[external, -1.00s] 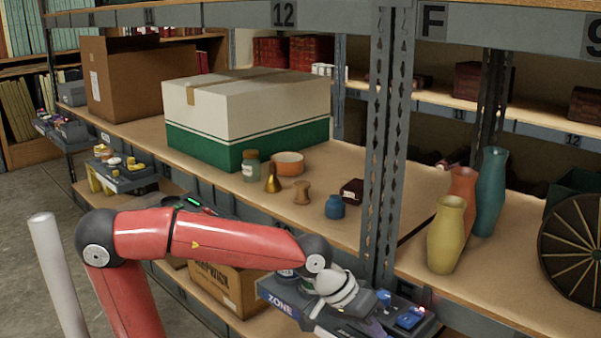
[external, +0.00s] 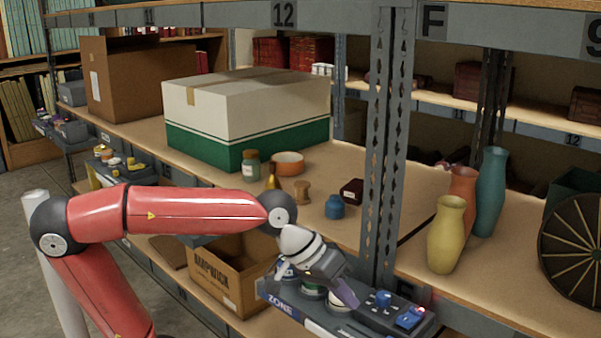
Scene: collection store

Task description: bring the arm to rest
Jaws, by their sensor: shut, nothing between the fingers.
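My red arm reaches in from the left, below the upper shelf board. My gripper (external: 344,294) points down and to the right at its end, over a grey tray (external: 285,305) marked "ZONE" on the shelf's front edge. The fingers look closed and nothing shows between them. Their tips are partly hard to make out against the tray. I cannot tell whether they touch anything on it.
On the shelf stand a green and white box (external: 245,115), a jar (external: 251,165), an orange bowl (external: 289,163), a wooden spool (external: 302,193), a blue pot (external: 335,207) and a yellow vase (external: 446,235). A steel post (external: 388,140) rises behind my gripper.

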